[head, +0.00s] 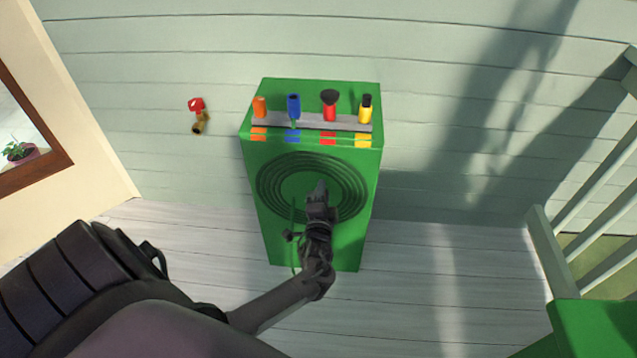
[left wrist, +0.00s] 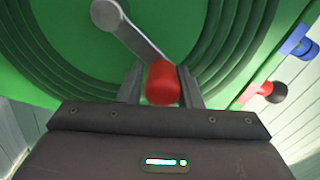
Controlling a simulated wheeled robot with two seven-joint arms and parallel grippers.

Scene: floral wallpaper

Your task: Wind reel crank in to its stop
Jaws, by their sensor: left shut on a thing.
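The reel is a green cabinet (head: 345,245) with a coiled dark green hose (head: 268,193) on its front. In the left wrist view the hose coils (left wrist: 225,60) ring a grey crank arm (left wrist: 132,33), which runs from a round hub at the upper left down to a red knob (left wrist: 162,84). My left gripper (head: 319,190) is at the cabinet front. In the left wrist view its fingers (left wrist: 161,88) are shut on the red knob, one on each side. In the head view my gripper hides the crank. My right gripper is not in view.
Orange (head: 260,106), blue (head: 293,105), red (head: 330,105) and yellow (head: 366,108) nozzles stand in a rack on the cabinet top. A brass tap with a red handle (head: 196,104) is on the wall at left. A railing (head: 590,215) stands at right. The deck right of the cabinet is clear.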

